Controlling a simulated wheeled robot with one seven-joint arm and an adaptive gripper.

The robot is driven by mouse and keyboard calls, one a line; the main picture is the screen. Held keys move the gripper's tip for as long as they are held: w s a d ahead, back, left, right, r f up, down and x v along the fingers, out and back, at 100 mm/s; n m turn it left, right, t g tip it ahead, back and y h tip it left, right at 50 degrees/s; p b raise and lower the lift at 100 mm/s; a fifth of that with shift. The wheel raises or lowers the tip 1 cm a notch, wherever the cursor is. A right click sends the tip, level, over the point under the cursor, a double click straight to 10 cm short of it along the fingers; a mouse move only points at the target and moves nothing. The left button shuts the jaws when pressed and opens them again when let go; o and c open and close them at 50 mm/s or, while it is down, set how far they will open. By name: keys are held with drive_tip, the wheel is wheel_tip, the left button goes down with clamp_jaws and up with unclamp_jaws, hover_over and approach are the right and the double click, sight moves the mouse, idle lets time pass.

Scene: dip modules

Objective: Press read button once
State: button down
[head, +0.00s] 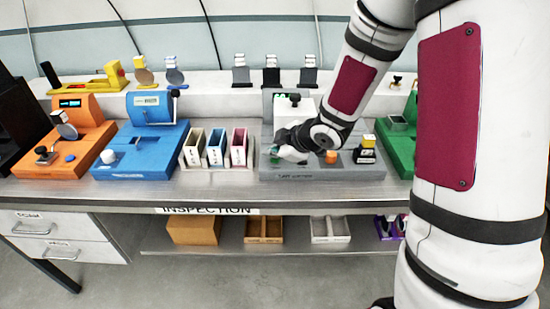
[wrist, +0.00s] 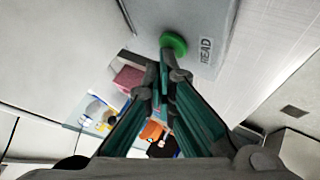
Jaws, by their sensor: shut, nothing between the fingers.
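The read button is a round green cap (wrist: 173,43) on a light grey housing, beside a printed READ label (wrist: 206,52) in the wrist view. My gripper (wrist: 164,72) is shut and empty, with its teal fingers together. Its tips are at the lower edge of the green button in the picture. I cannot tell whether they touch it. In the head view my gripper (head: 284,155) is low over the front left of the grey station (head: 340,173). There the gripper and wrist cover part of the station, and I cannot make out the button clearly.
The grey station also carries an orange knob (head: 331,157) and a yellow and black block (head: 366,145). Three small bins (head: 215,148) and a blue station (head: 148,162) stand to its left. A green station (head: 397,140) is to its right, partly behind my arm.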

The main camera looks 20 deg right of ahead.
sight(273, 160)
drive_tip(key=shift+r, duration=0.1)
drive_tip(key=shift+r+p, duration=0.7)
drive_tip(key=shift+p, duration=0.15)
drive_tip(key=shift+r+p, duration=2.5)
drive_tip(key=shift+p, duration=0.05)
